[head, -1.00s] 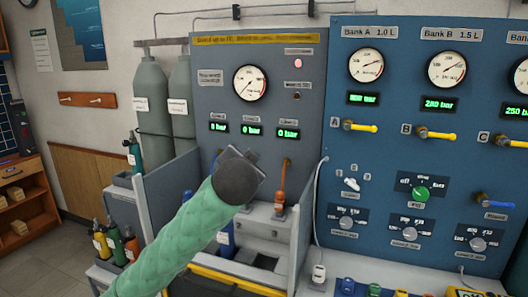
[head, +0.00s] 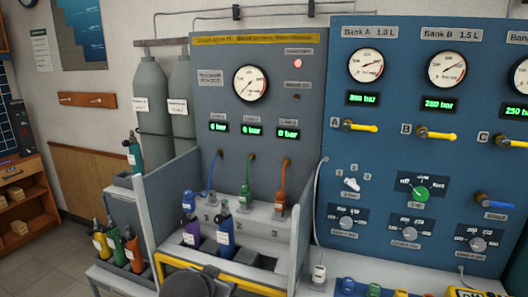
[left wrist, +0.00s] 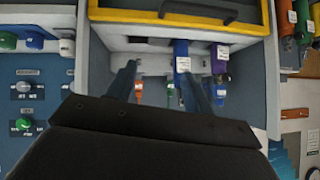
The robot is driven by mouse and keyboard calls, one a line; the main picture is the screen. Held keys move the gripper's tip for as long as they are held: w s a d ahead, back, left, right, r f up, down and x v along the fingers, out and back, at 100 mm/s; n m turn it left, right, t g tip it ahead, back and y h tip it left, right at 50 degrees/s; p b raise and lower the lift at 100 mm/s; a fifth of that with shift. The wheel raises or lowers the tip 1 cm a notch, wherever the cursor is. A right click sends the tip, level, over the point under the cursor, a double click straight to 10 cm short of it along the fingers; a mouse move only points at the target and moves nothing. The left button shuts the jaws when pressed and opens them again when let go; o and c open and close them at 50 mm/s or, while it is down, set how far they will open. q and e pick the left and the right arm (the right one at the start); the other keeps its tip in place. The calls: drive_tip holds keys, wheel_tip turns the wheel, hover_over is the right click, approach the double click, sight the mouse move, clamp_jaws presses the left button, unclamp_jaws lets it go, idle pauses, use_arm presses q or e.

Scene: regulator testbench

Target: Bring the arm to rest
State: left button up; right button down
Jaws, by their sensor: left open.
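My left gripper (left wrist: 159,75) shows in the left wrist view with its two fingers apart and nothing between them. In the head view only a dark rounded part of my left arm (head: 200,282) shows at the bottom edge, in front of the yellow-framed guard (head: 245,279) of the filling bay. The fingertips themselves are hidden in the head view. A blue cylinder (head: 225,236) and a purple cylinder (head: 191,232) stand in the bay. The blue one also shows in the left wrist view (left wrist: 181,58), behind the fingers. My right gripper is not in view.
Blue, green and orange hoses (head: 283,178) hang from the grey panel (head: 308,120). The blue panel (head: 400,150) with valves and knobs stands at the right. Several small cylinders (head: 131,246) stand in a rack at the left. Two tall grey cylinders (head: 150,95) stand at the back.

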use_arm(q)
drive_tip(key=s+a+f+n+g, duration=0.2)
drive_tip(key=s+f+g, duration=0.5)
drive_tip(key=s+f, duration=2.1)
drive_tip(key=s, duration=0.3)
drive_tip(key=shift+a+n+g, duration=0.3)
drive_tip(key=shift+a+g, duration=0.1)
